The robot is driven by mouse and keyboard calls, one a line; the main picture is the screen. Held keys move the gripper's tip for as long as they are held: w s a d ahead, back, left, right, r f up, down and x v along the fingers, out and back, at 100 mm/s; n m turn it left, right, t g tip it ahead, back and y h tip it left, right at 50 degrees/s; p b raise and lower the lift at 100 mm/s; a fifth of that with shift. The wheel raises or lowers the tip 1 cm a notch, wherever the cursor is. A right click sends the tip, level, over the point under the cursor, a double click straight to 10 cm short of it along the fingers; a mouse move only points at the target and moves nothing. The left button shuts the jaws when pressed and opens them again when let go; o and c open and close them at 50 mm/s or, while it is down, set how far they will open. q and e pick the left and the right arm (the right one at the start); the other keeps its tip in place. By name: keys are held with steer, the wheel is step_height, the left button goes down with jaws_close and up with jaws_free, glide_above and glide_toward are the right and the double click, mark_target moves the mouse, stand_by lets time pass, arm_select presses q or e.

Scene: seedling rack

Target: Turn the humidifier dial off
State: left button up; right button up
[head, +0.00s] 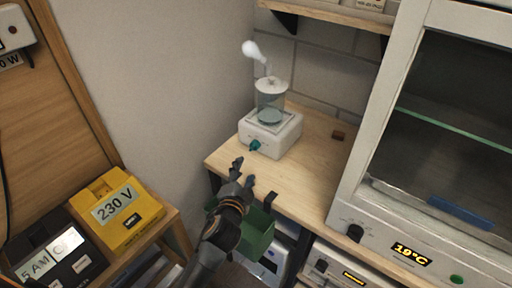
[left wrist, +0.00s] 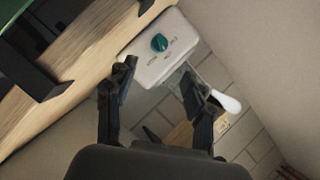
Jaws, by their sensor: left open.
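The humidifier (head: 277,132) is a white box with a clear tank and a white spout on top, standing on the wooden bench. Its teal dial (head: 254,145) is on the front face. In the left wrist view the dial (left wrist: 159,42) shows on the white panel, with small labels too blurred to read. My left gripper (head: 243,174) is just in front of and below the dial, apart from it. In the left wrist view its fingers (left wrist: 157,80) are spread, with nothing between them. My right gripper is not in view.
The wooden bench (head: 313,160) has a small brown block (head: 339,135) on it. A green bin (head: 257,236) hangs below the front edge, close to my left arm. A glass-fronted cabinet (head: 400,228) reading 19°C stands right. A yellow 230 V box (head: 118,232) is at left.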

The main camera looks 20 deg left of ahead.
mark_target(252, 149)
arm_select(q)
steer(key=x, duration=1.2)
steer(key=shift+p, duration=0.3)
jaws_close()
